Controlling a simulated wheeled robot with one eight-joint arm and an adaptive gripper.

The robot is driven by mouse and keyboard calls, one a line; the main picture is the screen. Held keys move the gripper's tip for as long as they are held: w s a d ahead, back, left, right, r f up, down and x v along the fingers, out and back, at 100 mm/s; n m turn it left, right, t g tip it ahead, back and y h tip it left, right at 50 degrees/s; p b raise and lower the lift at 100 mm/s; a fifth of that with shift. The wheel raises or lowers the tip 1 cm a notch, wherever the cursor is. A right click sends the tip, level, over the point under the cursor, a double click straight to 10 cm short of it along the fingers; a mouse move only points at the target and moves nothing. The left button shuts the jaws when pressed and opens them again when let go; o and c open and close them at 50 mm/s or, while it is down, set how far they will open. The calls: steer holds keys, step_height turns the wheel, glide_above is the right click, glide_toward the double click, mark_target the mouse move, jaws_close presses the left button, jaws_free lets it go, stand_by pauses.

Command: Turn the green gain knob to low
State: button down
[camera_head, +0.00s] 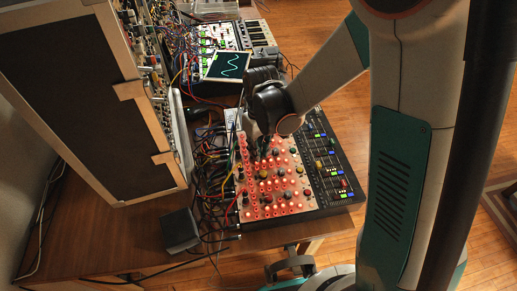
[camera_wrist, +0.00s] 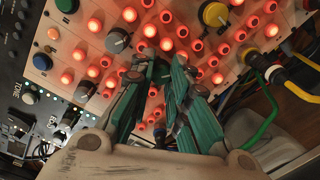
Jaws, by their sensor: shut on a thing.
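My gripper (camera_wrist: 167,65) reaches down onto a pale panel crowded with red-lit buttons in the wrist view. Its two green fingers are close together, shut on a small knob that they mostly cover, with a dark grey part showing between the tips. I cannot tell that knob's colour or where its pointer stands. In the head view my gripper (camera_head: 262,148) is over the upper part of the red-lit panel (camera_head: 262,211), partly hidden by my wrist.
In the wrist view a grey knob (camera_wrist: 117,40) and a yellow knob (camera_wrist: 214,14) stand near the fingers, and plugged cables, including a green one (camera_wrist: 268,118), lie right. In the head view a black mixer strip (camera_head: 335,168) adjoins the panel, and a screen (camera_head: 228,65) stands behind.

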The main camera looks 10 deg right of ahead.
steer(key=shift+n, duration=0.7)
steer(key=c, duration=1.5)
jaws_free()
step_height(320, 180, up, 12)
steer(key=shift+w+d, duration=0.15)
